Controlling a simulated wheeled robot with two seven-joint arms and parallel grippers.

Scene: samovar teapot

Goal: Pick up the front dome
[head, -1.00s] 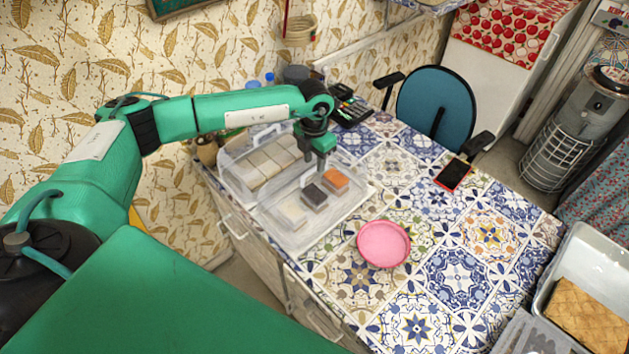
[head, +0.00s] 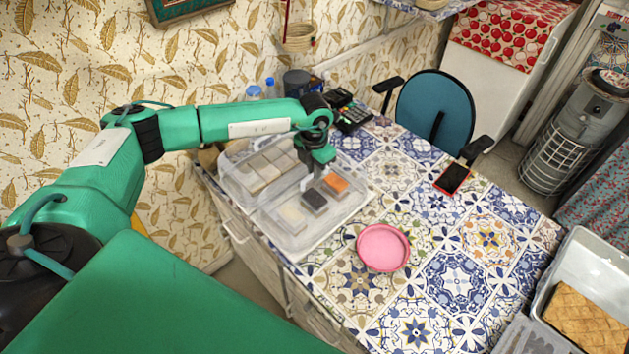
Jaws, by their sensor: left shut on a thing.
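The front dome (head: 345,197) is a clear, see-through cover over the front part of the display on the table's left side. Its outline is faint. Under it are a white piece (head: 292,216), a dark piece (head: 314,199) and an orange piece (head: 336,183). My left gripper (head: 306,184) points down at the back side of this cover, between it and the rear clear dome (head: 236,178). It is shut on the front dome, though its fingertips are small and partly hidden. My right gripper is out of view.
A pink plate (head: 383,248) lies in front of the display. A phone (head: 453,178) lies farther right. A card terminal (head: 352,115) and a dark cup (head: 296,82) stand behind. A tray of pastry (head: 590,318) is at the lower right. The tiled tabletop between is clear.

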